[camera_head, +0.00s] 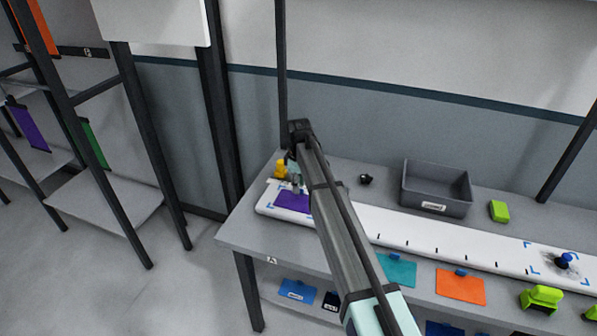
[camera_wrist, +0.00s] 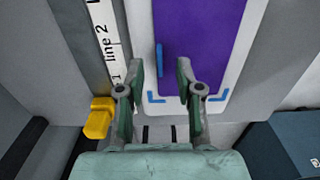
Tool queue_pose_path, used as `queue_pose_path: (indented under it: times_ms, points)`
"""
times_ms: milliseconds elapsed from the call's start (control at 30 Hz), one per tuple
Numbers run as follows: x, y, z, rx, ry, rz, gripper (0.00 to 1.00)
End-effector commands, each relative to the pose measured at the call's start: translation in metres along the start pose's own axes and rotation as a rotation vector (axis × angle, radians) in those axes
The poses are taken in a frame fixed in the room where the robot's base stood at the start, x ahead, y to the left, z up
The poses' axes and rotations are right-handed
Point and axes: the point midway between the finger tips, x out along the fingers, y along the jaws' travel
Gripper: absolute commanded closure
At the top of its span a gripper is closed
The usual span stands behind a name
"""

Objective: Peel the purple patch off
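The purple patch (camera_head: 291,201) lies on the left end of a long white board (camera_head: 403,232) on the table. In the wrist view the purple patch (camera_wrist: 198,45) fills the upper middle, with a blue tab (camera_wrist: 159,60) at its left edge. My gripper (camera_head: 294,184) is over the board's left end, by the patch. In the wrist view my gripper (camera_wrist: 160,75) has its two fingers spread apart with nothing between them but the view of the board and the blue tab beyond. Whether the fingertips touch the board cannot be told.
A yellow object (camera_head: 281,169) stands behind the board's left end. A grey bin (camera_head: 436,188), a green block (camera_head: 499,211) and a small black item (camera_head: 366,179) are behind the board.

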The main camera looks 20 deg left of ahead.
Motion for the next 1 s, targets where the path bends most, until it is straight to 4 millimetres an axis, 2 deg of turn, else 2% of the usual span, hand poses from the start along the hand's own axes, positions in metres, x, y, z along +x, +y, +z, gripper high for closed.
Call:
queue_pose_path:
  times_ms: [200,533,633,1000]
  points:
    - [0.015,0.000,0.000,0.000,0.000,0.000,0.65]
    - [0.018,0.000,0.000,0.000,0.000,0.000,0.65]
    - [0.018,0.000,0.000,0.000,0.000,0.000,1.00]
    - [0.017,0.000,0.000,0.000,0.000,-0.001,1.00]
